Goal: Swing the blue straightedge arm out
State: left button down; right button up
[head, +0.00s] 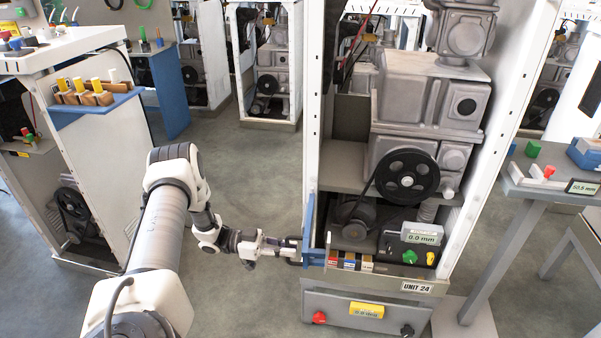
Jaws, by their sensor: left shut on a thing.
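The blue straightedge arm (309,222) is at the front left edge of the open cabinet marked UNIT 24. It shows as a narrow upright blue strip beside the white left post, with a blue part low down. My left gripper (294,251) comes in from the left and is shut at the outer left side of the blue arm, where a small dark handle shows. The fingertips are small and partly hidden, so the exact grip is hard to see. My right gripper is not in view.
The cabinet holds grey machinery and a black pulley wheel (407,176). A 0.0 mm display (421,234) and coloured blocks sit on its front ledge. A drawer (362,310) with red and black knobs is below. A side table (550,186) stands right.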

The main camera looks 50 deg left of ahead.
pick_arm(q)
jog(key=shift+s+a, duration=0.35)
jog(key=shift+a, duration=0.55)
jog(key=c, duration=1.2)
grip_release()
jog(key=shift+a, duration=0.1)
jog(key=v, duration=1.1)
jog(key=shift+s+a, duration=0.3)
